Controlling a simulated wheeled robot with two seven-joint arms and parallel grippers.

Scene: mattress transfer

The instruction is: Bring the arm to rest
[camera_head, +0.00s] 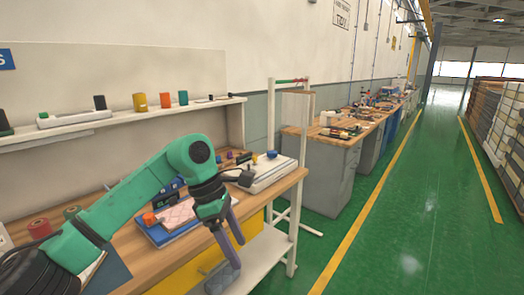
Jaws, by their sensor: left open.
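My left arm (130,195) is green and black and comes in from the lower left. It rises to an elbow joint and bends down at the front of a wooden workbench (285,183). My left gripper (230,268) hangs at the end of it, fingers pointing down, past the bench's front edge. Its grey fingers are apart and I see nothing between them. It is beside a blue tray with a pinkish sheet (178,216), not visibly touching it. My right gripper is not in view.
A white device (268,172) sits at the bench's right end. A shelf (150,117) with coloured cylinders runs above. A white frame (271,130) stands at the bench's end. More benches (335,150) line the wall. The green floor (410,220) to the right is clear, with stacked goods beyond.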

